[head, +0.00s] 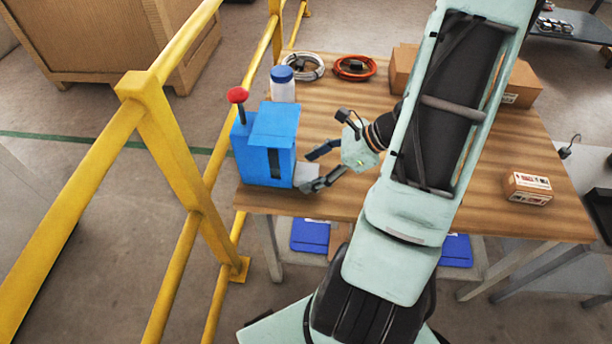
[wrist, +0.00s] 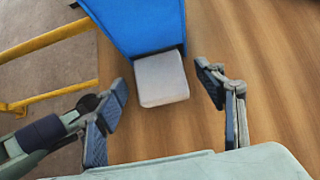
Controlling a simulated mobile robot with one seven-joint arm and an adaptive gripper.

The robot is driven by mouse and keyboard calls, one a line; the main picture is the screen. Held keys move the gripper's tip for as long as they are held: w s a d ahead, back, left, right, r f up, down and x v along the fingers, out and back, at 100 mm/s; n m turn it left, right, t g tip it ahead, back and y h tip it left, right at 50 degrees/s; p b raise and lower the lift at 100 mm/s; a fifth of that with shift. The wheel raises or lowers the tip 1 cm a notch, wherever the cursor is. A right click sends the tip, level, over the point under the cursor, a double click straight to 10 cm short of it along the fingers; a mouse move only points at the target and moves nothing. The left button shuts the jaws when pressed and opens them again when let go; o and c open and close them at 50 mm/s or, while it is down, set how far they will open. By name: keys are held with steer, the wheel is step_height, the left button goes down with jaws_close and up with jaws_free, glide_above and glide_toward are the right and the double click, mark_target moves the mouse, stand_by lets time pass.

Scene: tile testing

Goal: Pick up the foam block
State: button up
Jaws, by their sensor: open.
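The foam block looks to be the pale, whitish block (wrist: 161,79) in the wrist view, on the wooden table against the front of a blue box. In the head view the block (head: 307,173) shows small beside the blue box, partly behind a finger. My gripper (head: 313,170) is open, its fingers reaching left toward the block. In the wrist view my gripper (wrist: 163,95) has one finger to each side of the block, with a gap on both sides. Nothing is held.
The blue box (head: 264,145) with a red knob (head: 237,95) stands directly behind the block. A yellow railing (head: 160,125) runs close along the table's left edge. A white bottle (head: 283,88), cable coils (head: 355,68) and a small carton (head: 527,188) stand on the wooden table (head: 480,150).

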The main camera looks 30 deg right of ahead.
steer(key=shift+w+a+f, duration=0.1)
steer(key=shift+a+f, duration=0.1)
steer(key=shift+f, duration=0.05)
steer(key=shift+c, duration=0.5)
steer(key=c, duration=0.7)
steer(key=shift+r, duration=0.1)
steer(key=shift+c, duration=0.2)
